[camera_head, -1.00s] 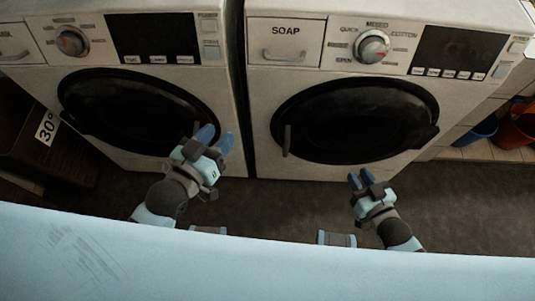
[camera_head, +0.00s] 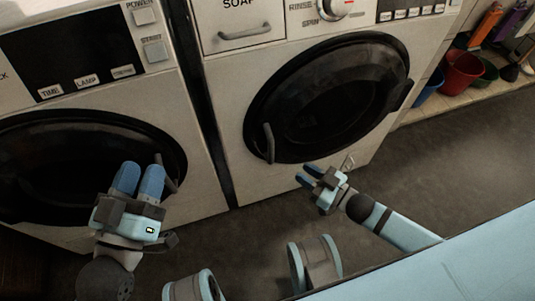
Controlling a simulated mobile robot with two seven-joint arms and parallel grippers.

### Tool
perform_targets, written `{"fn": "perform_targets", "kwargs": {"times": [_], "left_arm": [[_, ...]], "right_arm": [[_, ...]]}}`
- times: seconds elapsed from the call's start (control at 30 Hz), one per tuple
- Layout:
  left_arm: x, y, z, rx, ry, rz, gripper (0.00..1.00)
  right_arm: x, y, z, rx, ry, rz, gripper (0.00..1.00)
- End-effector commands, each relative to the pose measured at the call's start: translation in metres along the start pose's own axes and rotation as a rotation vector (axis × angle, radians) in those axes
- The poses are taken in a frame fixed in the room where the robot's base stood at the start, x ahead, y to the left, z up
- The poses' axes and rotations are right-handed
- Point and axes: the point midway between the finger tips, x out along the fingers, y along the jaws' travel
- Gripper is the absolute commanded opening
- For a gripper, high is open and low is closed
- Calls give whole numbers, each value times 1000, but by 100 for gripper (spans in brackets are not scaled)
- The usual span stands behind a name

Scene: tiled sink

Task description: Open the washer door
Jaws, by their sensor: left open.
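The right washer's round black door (camera_head: 330,97) is closed in its white front, with a dark vertical handle (camera_head: 269,143) on its left side. The left washer's black door (camera_head: 75,165) is also closed, with a handle (camera_head: 168,175) on its right side. My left gripper (camera_head: 138,181) is open and empty in front of the left washer's door, its blue fingers just left of that handle in the picture. My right gripper (camera_head: 307,176) has its blue fingers apart and empty, below the right washer's door, clear of the handle.
A soap drawer (camera_head: 240,22) and a knob (camera_head: 334,8) are above the right door. A red bucket (camera_head: 463,72) and a blue bucket (camera_head: 430,86) stand at the right on a tiled ledge. The dark floor (camera_head: 430,150) at right is clear.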

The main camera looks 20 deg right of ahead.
Motion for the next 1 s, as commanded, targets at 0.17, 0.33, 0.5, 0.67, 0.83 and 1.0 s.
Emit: {"fn": "perform_targets", "kwargs": {"times": [0.17, 0.33, 0.5, 0.67, 0.83, 1.0], "left_arm": [[-1, -4, 18, -2, -49, 2, 43], [-2, -6, 33, -5, -99, 6, 43], [-3, -7, 44, -6, -139, 10, 43], [-4, -8, 49, -6, -160, 11, 43], [-4, -8, 50, -7, -167, 12, 43], [-4, -8, 50, -7, -167, 12, 43]], "right_arm": [[40, 0, 2, -2, 5, 0, 28], [75, 0, 2, -1, 3, 0, 28], [102, 0, 2, -1, 2, 0, 28], [115, 0, 1, 0, 0, 0, 28], [119, 0, 0, 0, 0, 0, 28], [118, 0, 0, 0, -1, 0, 28]]}}
